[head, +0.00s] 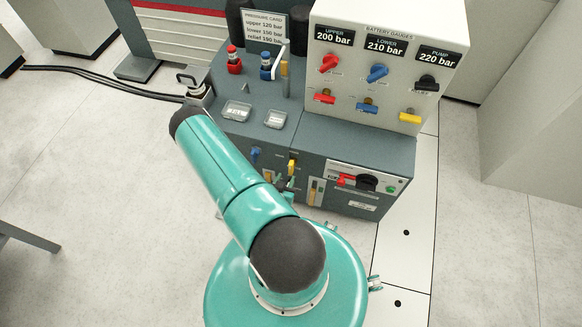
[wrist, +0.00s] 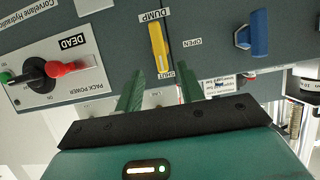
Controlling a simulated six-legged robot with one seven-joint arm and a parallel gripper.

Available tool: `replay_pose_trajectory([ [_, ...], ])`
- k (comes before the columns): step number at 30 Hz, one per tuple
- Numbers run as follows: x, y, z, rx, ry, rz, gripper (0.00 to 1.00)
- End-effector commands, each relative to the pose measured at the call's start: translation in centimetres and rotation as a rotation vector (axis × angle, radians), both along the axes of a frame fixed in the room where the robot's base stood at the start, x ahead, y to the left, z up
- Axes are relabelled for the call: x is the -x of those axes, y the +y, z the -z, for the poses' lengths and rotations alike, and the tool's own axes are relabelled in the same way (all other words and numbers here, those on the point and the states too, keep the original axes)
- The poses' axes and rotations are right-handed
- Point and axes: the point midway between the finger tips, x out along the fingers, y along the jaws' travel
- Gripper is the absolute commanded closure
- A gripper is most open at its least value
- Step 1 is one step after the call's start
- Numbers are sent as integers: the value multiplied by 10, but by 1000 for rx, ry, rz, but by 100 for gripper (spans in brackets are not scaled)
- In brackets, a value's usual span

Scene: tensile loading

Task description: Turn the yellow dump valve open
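The yellow dump valve handle (wrist: 158,48) is in the upper middle of the wrist view, on the grey panel. It points from the DUMP label (wrist: 151,16) towards the SHUT label (wrist: 166,76). The OPEN label (wrist: 192,43) is to its right. My gripper (wrist: 159,74) is open and empty. Its two green fingers appear on either side of the handle's lower end; I cannot tell whether they touch it. In the head view the handle (head: 292,164) shows just above my gripper (head: 285,184), which is partly hidden by my arm.
A blue handle (wrist: 255,33) is to the right in the wrist view. A red handle (wrist: 66,68) on the pack power plate (wrist: 42,92) is to the left. Above the panel, the grey bench (head: 335,145) carries a white gauge board (head: 390,50).

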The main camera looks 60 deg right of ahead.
Motion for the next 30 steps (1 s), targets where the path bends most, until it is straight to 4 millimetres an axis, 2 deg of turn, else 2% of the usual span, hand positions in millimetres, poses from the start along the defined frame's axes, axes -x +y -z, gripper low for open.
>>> replay_pose_trajectory([
  [6,-6,-41,17,2,0,2,62],
  [12,-10,-69,29,1,-1,1,62],
  [18,-12,-80,34,-1,1,0,62],
  [25,-13,-80,34,-1,1,0,62],
  [30,-13,-80,33,-1,1,0,95],
])
